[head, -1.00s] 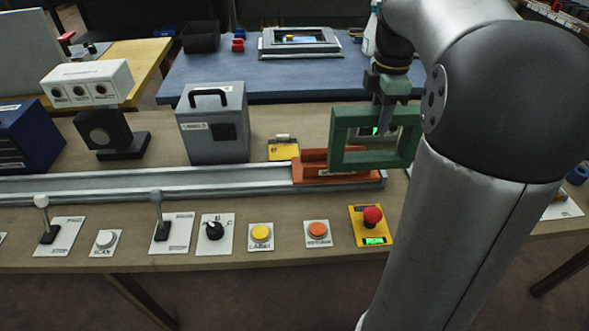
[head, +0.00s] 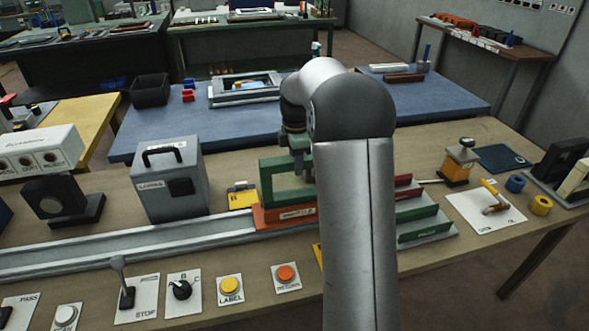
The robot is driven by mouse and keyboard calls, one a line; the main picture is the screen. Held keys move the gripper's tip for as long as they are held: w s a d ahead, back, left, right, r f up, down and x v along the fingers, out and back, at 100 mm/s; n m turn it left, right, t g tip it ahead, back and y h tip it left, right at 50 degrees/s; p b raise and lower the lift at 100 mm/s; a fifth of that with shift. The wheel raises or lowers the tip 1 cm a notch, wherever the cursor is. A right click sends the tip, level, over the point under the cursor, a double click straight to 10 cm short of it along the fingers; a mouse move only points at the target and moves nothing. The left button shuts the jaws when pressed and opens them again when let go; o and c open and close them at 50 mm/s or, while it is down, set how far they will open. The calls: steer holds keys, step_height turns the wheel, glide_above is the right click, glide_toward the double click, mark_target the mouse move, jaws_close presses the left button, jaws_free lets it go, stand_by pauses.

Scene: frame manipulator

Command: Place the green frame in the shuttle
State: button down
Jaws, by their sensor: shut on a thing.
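The green frame (head: 266,186) stands upright at the orange shuttle (head: 272,219), near the right end of the grey rail. Its lower edge meets the shuttle's top in the picture; I cannot tell whether it is fully seated. My gripper (head: 301,163) is shut on the frame's upper right part. My arm hides the frame's right side and the shuttle's right end.
The metal rail (head: 130,240) runs left from the shuttle. A grey box with a handle (head: 168,180) and a yellow device (head: 242,196) stand behind it. Buttons and levers line the front. Red and green frames lie in a rack (head: 425,225) right of my arm.

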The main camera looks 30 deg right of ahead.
mark_target(294, 192)
steer(key=shift+w+f, duration=0.2)
steer(key=shift+f, duration=0.75)
steer(key=shift+w+f, duration=0.15)
steer(key=shift+f, duration=0.75)
steer(key=shift+f, duration=0.2)
steer(key=c, duration=0.9)
jaws_free()
